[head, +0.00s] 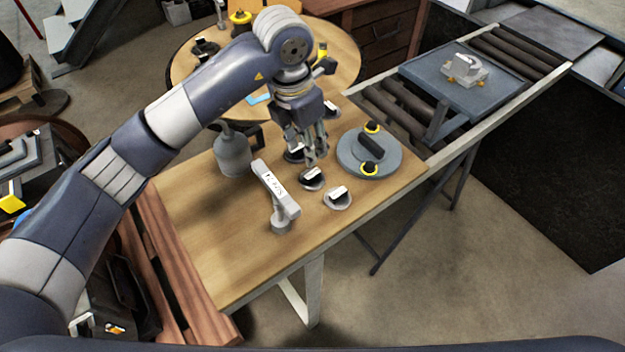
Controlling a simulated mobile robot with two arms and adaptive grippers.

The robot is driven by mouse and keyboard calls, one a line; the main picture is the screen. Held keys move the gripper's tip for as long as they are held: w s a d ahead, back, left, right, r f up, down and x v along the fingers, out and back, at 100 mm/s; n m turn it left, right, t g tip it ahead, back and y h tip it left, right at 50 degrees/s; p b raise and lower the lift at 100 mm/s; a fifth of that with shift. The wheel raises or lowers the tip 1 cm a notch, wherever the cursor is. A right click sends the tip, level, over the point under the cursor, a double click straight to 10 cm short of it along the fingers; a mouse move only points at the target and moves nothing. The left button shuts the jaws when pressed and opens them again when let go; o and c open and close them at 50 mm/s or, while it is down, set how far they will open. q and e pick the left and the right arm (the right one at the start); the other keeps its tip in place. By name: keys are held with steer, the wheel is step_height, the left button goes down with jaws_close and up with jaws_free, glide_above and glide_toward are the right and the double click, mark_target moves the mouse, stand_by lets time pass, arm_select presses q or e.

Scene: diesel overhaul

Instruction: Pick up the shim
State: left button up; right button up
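Several small round pieces with raised black-and-white blocks lie on the wooden table (205,265); I cannot tell for sure which is the shim. One dark round piece (312,180) is right below my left gripper (316,160), which points down with its fingertips close to that piece. A lighter round piece (338,199) lies just to the right and nearer the front. Another dark piece (293,155) is partly hidden behind the fingers. Whether the fingers touch or hold anything is too small to tell. My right gripper is out of view.
A grey round plate (350,155) with two yellow-ringed black knobs lies right of the gripper. A T-shaped stand (276,195) and a grey bottle (232,155) stand to the left. A roller conveyor (515,50) carries a blue-grey tray (420,65). The table's front left is clear.

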arm_select(q)
glide_above(312, 173)
steer(key=f, duration=0.4)
steer(key=shift+s+a+f+p, duration=0.15)
steer(key=shift+s+a+p, duration=0.15)
steer(key=shift+p, duration=0.1)
steer(key=f, duration=0.1)
steer(key=f+p, duration=0.1)
steer(key=f, duration=0.1)
steer(key=f+p, duration=0.1)
steer(key=shift+w+d+f, duration=0.15)
steer(key=shift+d+f, duration=0.15)
steer(key=shift+f, duration=0.35)
jaws_close()
